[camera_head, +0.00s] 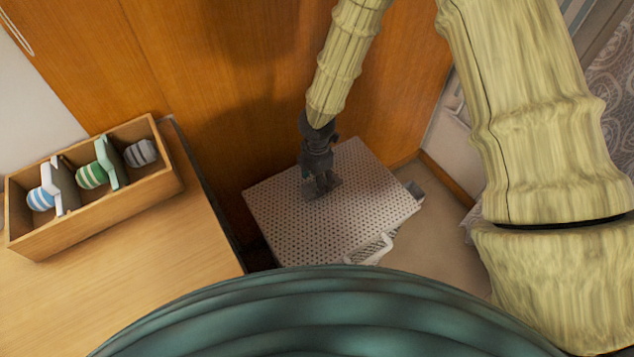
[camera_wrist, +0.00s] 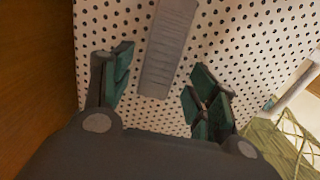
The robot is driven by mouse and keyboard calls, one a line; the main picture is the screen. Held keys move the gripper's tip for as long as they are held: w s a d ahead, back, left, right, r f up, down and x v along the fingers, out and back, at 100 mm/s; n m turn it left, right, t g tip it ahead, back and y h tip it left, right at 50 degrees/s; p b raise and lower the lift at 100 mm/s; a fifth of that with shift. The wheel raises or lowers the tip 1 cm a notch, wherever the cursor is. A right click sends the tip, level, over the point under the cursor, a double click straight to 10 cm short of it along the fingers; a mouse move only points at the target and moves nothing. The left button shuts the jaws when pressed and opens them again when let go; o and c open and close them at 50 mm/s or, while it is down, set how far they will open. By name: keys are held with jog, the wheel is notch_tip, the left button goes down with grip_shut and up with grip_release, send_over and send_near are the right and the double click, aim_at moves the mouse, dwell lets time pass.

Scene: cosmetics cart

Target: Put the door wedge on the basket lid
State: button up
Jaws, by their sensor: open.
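The door wedge (camera_wrist: 167,48) is a long grey ribbed piece. In the wrist view it lies over the basket lid (camera_wrist: 105,22), a pale plate with dark round holes. The lid also shows in the head view (camera_head: 285,225). My gripper (camera_wrist: 162,72) is open, with one dark green finger on each side of the wedge's near end. Gaps show between the wedge and both fingers. In the head view my gripper (camera_head: 320,180) points down over the middle of the lid. There I cannot tell the wedge apart from the dark gripper.
A wooden counter (camera_head: 150,240) at left carries a wooden box (camera_head: 85,225) with striped rolls and dividers. An orange-brown wooden panel (camera_head: 230,90) stands behind the lid. A pale handle (camera_head: 372,250) is at the lid's near right edge. A small grey piece (camera_head: 414,191) is at its right corner.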

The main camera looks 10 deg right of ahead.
notch_tip(320, 180, up, 9)
jog(key=shift+r, duration=0.2)
dwell(0.5)
